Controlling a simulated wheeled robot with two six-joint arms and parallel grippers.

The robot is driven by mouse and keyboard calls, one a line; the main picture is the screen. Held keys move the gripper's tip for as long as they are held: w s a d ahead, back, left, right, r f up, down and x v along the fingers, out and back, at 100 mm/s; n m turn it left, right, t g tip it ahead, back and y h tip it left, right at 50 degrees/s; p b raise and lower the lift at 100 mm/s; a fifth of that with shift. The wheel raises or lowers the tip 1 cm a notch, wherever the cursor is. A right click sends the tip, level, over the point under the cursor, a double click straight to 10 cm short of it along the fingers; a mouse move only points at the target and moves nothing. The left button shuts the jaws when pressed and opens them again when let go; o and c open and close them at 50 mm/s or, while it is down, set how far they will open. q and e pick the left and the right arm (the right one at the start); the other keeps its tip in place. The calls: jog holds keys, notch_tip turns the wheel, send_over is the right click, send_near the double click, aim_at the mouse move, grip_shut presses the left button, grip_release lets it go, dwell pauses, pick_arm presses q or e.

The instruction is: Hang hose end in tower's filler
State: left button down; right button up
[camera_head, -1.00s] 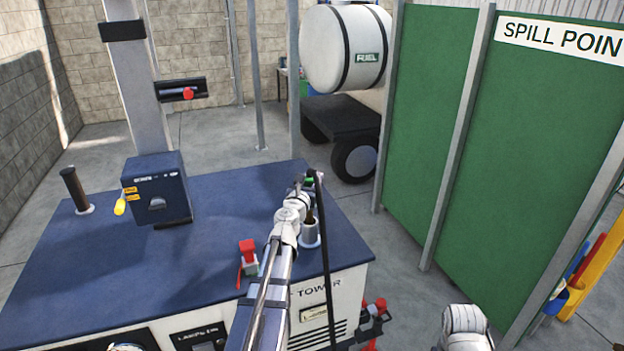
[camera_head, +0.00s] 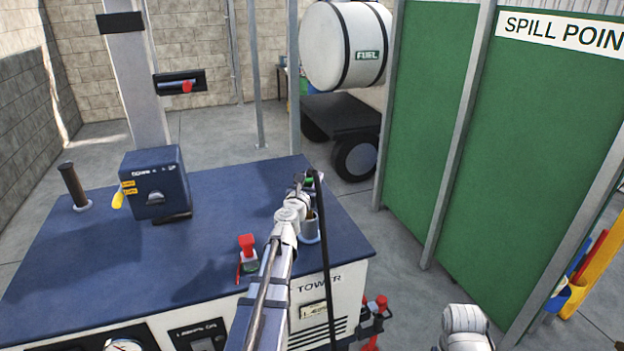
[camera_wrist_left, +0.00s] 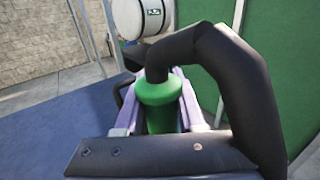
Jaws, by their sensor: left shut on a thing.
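The hose end is a green nozzle (camera_wrist_left: 160,100) with a bent black hose (camera_wrist_left: 215,60), seen large in the left wrist view. My left gripper (camera_head: 305,182) is shut on it, with jaws on both sides of the green body. In the head view only a bit of green shows at the jaws, and the hose (camera_head: 324,260) hangs down past the tower's front. The tower (camera_head: 230,225) has a blue top. A grey metal filler neck (camera_head: 310,230) stands near its right edge, just below the gripper in the picture and partly hidden by my wrist.
On the tower's top stand a blue box (camera_head: 155,182), a brown-black pipe (camera_head: 73,185) and a red-handled valve (camera_head: 247,250). Green panels (camera_head: 540,160) stand to the right. A fuel tank (camera_head: 345,45) is behind.

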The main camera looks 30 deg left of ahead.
pick_arm(q)
jog(key=shift+f+b, duration=0.3)
jog(key=shift+f, duration=0.05)
jog(key=shift+f+b, duration=1.35)
jog(key=shift+b, duration=0.05)
jog(key=shift+c, duration=2.1)
grip_release()
jog(key=v, duration=0.7)
jog(key=shift+s, duration=0.4)
jog(key=shift+d, duration=0.1)
